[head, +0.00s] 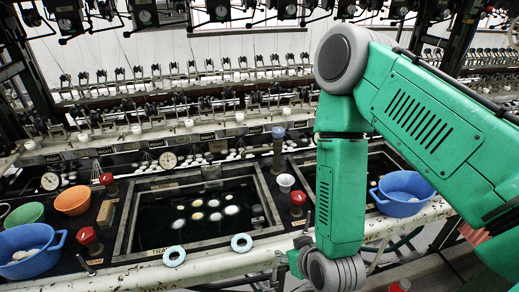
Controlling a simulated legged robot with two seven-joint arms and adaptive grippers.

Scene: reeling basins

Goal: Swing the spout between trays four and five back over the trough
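A dark-water tray (128,222) with several pale cocoons in it fills the middle of the bench; its label reads "TRA" and the number is not legible. A second tray (377,160) lies to the right, mostly hidden behind my green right arm. Between them stands a dark upright pipe (277,158) with a blue-grey cap; I cannot tell for sure whether it is the spout, or which way a spout points. My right arm bends down in front of the bench to the bottom edge. My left gripper is not in view.
Red knobs (298,199) and (107,180) rise beside the trays. A white cup (285,182) stands near the pipe. Blue basins (404,187) and (30,245), an orange bowl (73,200) and a green bowl (24,214) sit at the sides. Two pale rings (241,243) lie on the front rim.

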